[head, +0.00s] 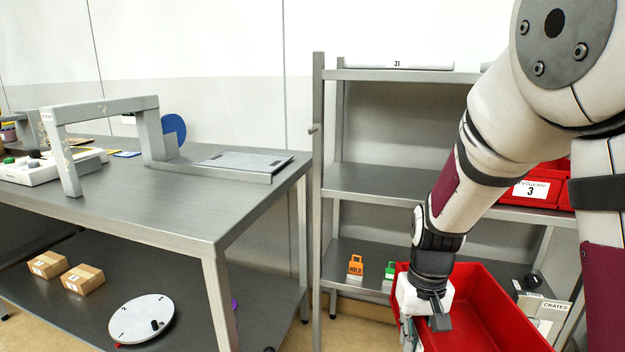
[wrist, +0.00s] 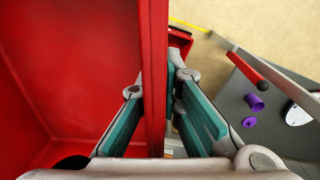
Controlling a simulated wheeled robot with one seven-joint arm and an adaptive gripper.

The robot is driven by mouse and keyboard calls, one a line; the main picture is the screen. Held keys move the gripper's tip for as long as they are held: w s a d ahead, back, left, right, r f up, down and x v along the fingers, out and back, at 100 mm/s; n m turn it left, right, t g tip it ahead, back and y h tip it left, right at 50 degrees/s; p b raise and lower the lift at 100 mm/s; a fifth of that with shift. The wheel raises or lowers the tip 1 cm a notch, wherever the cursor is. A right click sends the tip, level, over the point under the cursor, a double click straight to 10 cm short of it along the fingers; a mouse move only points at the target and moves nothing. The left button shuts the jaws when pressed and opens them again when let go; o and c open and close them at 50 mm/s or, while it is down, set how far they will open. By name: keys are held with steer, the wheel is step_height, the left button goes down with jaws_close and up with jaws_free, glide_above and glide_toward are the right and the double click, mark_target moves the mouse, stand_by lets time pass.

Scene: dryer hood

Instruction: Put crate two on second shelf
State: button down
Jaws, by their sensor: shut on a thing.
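A red open crate (head: 495,305) is in my gripper (head: 432,318), in front of the shelf rack at the lower right of the head view. My gripper is shut on the crate's side wall, which stands between its teal pads in the wrist view (wrist: 155,75). No number shows on this crate, and its inside looks empty where visible. The rack has a top shelf (head: 400,75), a middle shelf (head: 380,182) and a lower shelf (head: 345,250). Another red crate, labelled 3 (head: 535,189), sits at the right of the middle shelf, partly behind my arm.
An orange HOLD tag (head: 355,266) and a green tag (head: 390,270) stand on the lower shelf. The middle shelf's left part is clear. A metal workbench (head: 150,205) stands left of the rack. A sign reading CRATES (head: 553,306) is right of the held crate.

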mark_target(425, 324)
steer(key=s+r+p, duration=0.1)
steer(key=r+p, duration=0.3)
steer(key=p, duration=0.2)
steer(key=r+p, duration=0.4)
steer(key=p, duration=0.1)
steer(key=s+r+p, duration=0.1)
steer(key=r+p, duration=0.3)
steer(key=p, duration=0.2)
steer(key=shift+s+d+r+p, duration=0.1)
steer(key=shift+s+r+p, duration=0.2)
steer(key=shift+r+p, duration=0.05)
steer(key=s+r+p, duration=0.1)
steer(key=p, duration=0.2)
steer(key=shift+d+r, duration=0.1)
steer(key=shift+r, duration=0.3)
